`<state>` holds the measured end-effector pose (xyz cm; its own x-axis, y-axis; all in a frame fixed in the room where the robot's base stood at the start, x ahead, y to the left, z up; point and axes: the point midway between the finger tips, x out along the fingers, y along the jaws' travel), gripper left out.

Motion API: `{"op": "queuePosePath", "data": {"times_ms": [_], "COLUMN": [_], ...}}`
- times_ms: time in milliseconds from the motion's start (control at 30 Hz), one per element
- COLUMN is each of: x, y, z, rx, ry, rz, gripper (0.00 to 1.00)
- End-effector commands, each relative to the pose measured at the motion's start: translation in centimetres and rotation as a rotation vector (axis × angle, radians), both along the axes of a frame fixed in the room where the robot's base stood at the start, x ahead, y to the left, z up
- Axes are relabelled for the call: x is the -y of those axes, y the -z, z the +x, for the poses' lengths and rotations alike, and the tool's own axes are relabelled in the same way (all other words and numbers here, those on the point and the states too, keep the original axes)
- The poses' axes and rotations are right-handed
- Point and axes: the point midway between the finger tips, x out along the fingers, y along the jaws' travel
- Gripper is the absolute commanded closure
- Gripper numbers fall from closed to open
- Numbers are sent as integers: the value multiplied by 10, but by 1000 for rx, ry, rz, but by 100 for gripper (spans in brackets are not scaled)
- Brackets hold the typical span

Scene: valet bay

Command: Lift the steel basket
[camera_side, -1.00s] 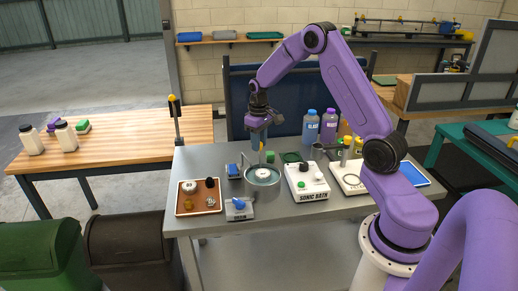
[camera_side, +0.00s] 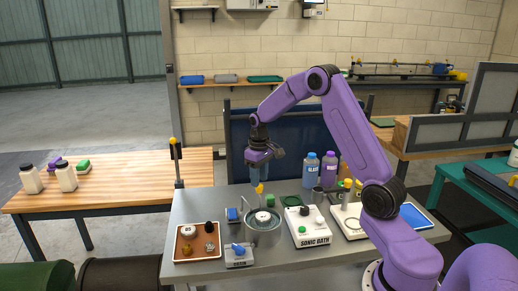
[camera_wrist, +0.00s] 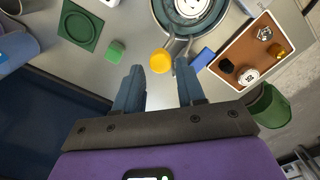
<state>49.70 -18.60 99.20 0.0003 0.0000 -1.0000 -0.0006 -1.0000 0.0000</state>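The steel basket (camera_side: 263,218) sits in a round metal tank (camera_side: 264,235) on the grey bench, with a pale round part in it. Its thin upright handle ends in a yellow knob (camera_side: 260,188). In the wrist view the basket (camera_wrist: 190,10) is cut off by the top edge, and the yellow knob (camera_wrist: 160,62) shows just ahead of the fingertips, between their lines. My gripper (camera_side: 259,178) points down above the knob. In the wrist view my gripper (camera_wrist: 158,75) is open, with nothing between its blue fingers.
A brown tray (camera_side: 183,250) with small parts lies left of the tank. A blue-knobbed box (camera_side: 238,256) stands in front, and a white sonic bath unit (camera_side: 308,232) to the right. A green block (camera_side: 270,200) and bottles (camera_side: 311,170) stand behind.

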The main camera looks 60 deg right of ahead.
Motion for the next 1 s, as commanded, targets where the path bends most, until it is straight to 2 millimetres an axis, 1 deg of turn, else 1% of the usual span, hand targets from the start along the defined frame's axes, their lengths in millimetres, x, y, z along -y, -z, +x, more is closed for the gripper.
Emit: {"op": "queuePosePath", "data": {"times_ms": [33, 300, 500, 600, 700, 800, 1000], "x": [-1, -1, 0, -1, 0, -1, -1], "y": [-12, -69, -110, -127, -139, -147, -152], "z": [1, 1, 1, 1, 1, 1, 0], "rx": [6, 7, 7, 7, 6, 5, 3], "ry": [-2, -1, 0, -2, -1, -2, -2], "rz": [-1, -2, -2, -2, -1, -1, -1], "gripper": [61, 61, 61, 61, 61, 61, 61]}}
